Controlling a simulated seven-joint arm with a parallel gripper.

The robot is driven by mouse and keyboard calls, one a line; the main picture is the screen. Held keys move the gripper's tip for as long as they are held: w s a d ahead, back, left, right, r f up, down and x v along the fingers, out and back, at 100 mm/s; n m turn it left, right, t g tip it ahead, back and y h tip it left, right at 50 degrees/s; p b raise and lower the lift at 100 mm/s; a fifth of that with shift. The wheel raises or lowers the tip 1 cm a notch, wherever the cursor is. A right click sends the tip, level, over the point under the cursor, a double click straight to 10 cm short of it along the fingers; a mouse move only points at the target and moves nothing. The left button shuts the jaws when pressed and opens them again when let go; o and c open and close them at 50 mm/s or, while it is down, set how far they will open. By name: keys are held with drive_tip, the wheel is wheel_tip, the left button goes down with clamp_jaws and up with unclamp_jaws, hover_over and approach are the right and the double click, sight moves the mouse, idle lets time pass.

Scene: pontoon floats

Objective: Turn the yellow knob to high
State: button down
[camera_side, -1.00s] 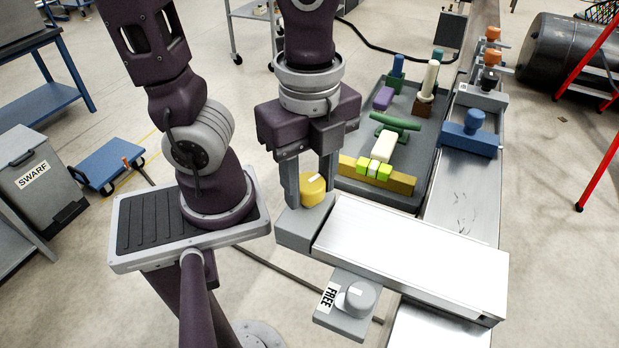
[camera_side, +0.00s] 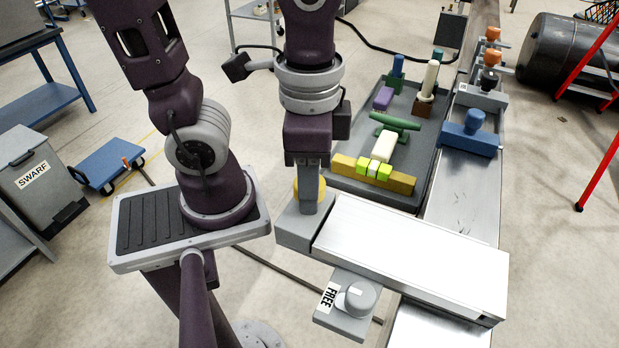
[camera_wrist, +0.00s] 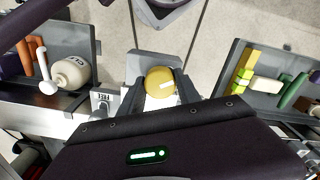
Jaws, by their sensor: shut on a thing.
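The yellow knob (camera_wrist: 160,82) sits on a grey block at the end of the long metal-topped bench. A pale mark shows on its top in the wrist view. My gripper (camera_wrist: 161,88) is shut on the knob, one finger on each side of it. In the side view my gripper (camera_side: 308,195) stands upright over the knob, and its near finger hides most of the knob. Only slivers of the yellow knob (camera_side: 296,190) show beside the finger there. I cannot read any setting labels around the knob.
A grey knob on a block marked FREE (camera_side: 356,298) juts from the bench's near side. A tray (camera_side: 432,160) of coloured blocks lies behind. A blue handled piece (camera_side: 470,138) sits on the rail at right. The metal bench top (camera_side: 410,250) is clear.

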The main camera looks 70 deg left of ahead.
drive_tip(key=n, duration=0.5)
drive_tip(key=shift+n, duration=0.3)
drive_tip(key=n, duration=0.5)
drive_tip(key=shift+w+n, duration=0.1)
drive_tip(key=shift+n, duration=0.3)
drive_tip(key=c, duration=0.9)
unclamp_jaws()
drive_tip(key=shift+o, duration=0.2)
wheel_tip(320, 180, up, 7)
drive_tip(key=shift+r, duration=0.1)
drive_tip(key=w+a+m+t, duration=0.2)
drive_tip(key=a+m+t, duration=0.3)
drive_tip(key=a+m, duration=0.1)
drive_tip(key=shift+m+t, duration=0.3)
drive_tip(key=shift+m, duration=0.2)
